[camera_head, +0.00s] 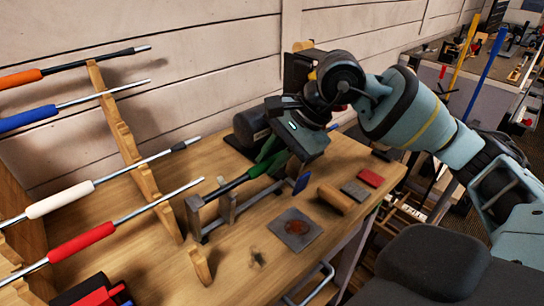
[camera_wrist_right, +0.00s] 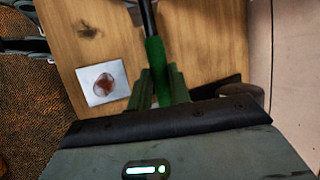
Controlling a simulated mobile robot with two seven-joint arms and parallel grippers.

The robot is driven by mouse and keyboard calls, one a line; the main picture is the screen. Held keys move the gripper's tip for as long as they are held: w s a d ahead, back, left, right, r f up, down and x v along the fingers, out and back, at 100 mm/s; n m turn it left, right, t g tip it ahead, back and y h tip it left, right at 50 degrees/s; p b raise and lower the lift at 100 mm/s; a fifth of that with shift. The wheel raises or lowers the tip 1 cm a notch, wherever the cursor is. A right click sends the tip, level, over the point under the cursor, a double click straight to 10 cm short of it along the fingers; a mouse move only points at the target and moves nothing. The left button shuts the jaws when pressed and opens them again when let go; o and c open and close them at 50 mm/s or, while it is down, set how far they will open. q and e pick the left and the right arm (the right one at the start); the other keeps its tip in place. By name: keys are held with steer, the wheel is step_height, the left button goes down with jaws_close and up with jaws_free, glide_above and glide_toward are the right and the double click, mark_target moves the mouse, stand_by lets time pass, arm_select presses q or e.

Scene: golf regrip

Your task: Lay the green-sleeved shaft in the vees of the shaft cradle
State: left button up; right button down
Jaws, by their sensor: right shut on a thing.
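The green-sleeved shaft (camera_head: 232,186) slants from the upper right down to the lower left in the head view, its green sleeve (camera_wrist_right: 154,50) toward my right gripper. My right gripper (camera_head: 272,163) is shut on the green sleeve, with a finger on each side of it in the wrist view. The shaft cradle (camera_head: 194,219) stands on the bench, with grey uprights on a low rail. The dark part of the shaft lies across the tops of the uprights; whether it touches the vees I cannot tell. My left gripper is out of view.
A wooden rack (camera_head: 127,142) at the left holds several shafts with orange, blue, white and red sleeves. A grey plate with a reddish-brown patch (camera_head: 294,228), a wooden block (camera_head: 336,199) and a red block (camera_head: 371,177) lie on the bench. A wall stands behind.

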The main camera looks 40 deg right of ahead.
steer(key=shift+a, duration=0.25)
stand_by(0.3)
steer(key=c, duration=1.2)
jaws_free()
steer(key=v, duration=0.8)
steer(key=shift+a+f, duration=0.1)
